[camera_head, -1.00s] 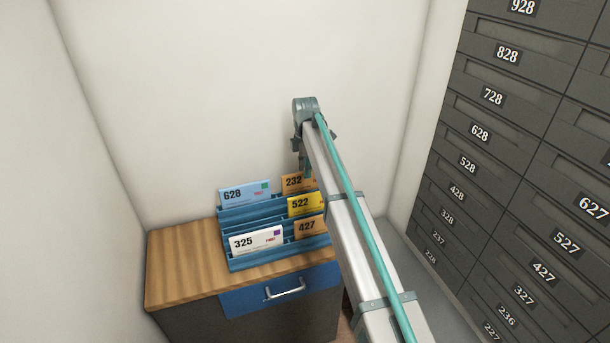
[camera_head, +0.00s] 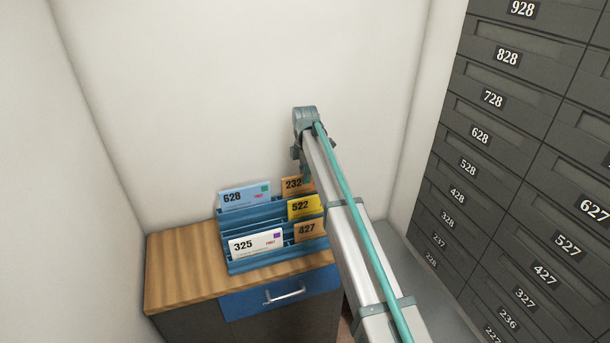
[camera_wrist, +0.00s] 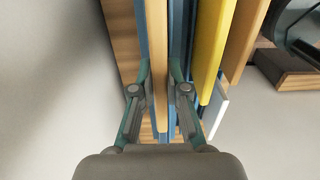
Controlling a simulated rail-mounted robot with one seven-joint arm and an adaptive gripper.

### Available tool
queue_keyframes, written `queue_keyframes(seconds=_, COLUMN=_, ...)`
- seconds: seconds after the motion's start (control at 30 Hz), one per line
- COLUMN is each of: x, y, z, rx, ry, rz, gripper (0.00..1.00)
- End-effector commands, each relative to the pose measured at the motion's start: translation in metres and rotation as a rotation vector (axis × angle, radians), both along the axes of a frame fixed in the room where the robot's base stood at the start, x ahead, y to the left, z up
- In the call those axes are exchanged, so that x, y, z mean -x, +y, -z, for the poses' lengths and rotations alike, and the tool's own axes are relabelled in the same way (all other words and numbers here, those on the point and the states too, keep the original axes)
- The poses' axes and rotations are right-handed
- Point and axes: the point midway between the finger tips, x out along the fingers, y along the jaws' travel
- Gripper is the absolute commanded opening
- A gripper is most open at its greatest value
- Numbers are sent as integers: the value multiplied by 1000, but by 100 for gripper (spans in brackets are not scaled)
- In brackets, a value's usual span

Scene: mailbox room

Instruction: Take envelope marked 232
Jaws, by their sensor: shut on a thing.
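The orange envelope marked 232 (camera_head: 292,187) stands upright in the back right of the blue rack (camera_head: 235,262), partly hidden by my arm. In the wrist view its thin tan edge (camera_wrist: 159,50) runs between the two fingers of my gripper (camera_wrist: 160,72). My gripper is shut on this envelope from above. In the head view my gripper (camera_head: 305,172) is at the envelope's upper right, mostly hidden by the arm. The envelope is still in the rack.
The yellow envelope 522 (camera_head: 304,207) and orange 427 (camera_head: 306,231) stand in front of it. Blue 628 (camera_head: 245,196) and white 325 (camera_head: 256,244) are to the left. The rack stands on a wooden cabinet top (camera_head: 185,262) near the walls. Grey mailboxes (camera_head: 500,180) fill the right.

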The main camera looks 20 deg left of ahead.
Motion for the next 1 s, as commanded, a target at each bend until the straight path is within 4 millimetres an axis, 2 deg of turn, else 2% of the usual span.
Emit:
queue_keyframes(seconds=0.33, x=0, y=0, z=-5, rx=0, ry=0, rz=0, gripper=0)
queue_keyframes(seconds=1.0, x=0, y=0, z=-50, rx=0, ry=0, rz=0, gripper=0)
